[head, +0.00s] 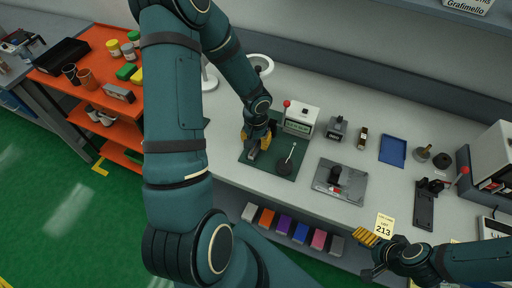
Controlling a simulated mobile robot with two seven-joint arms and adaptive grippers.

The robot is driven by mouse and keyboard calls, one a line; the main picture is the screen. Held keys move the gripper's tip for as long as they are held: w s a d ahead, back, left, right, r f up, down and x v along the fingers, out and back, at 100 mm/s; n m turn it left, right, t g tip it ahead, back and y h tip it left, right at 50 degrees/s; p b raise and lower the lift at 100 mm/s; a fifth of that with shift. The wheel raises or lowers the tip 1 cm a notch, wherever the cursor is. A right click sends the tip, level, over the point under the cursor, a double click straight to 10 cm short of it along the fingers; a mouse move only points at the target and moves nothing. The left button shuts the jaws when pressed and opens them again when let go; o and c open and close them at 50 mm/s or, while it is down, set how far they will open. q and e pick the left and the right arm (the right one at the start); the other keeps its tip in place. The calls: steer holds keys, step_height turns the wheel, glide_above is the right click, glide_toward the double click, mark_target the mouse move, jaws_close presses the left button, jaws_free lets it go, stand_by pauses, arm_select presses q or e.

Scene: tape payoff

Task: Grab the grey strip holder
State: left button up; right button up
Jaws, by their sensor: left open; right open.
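A small grey piece (254,153), which may be the grey strip holder, lies at the left part of a dark green mat (272,171) on the bench. My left gripper (261,145) points down over the mat right at this piece, with its fingers open. The fingers and wrist hide part of it, and I cannot tell whether they touch it. A yellow part (243,135) shows beside the fingers. My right gripper (369,255) is open and empty at the lower right, near the bench's front edge.
A white display box (301,121) is behind. A grey plate (350,176) and blue tray (393,151) lie to the right. A lot card (384,226) stands near the front edge. Orange shelving (57,92) is left.

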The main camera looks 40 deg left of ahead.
arm_select(q)
jaws_close()
stand_by(0.4)
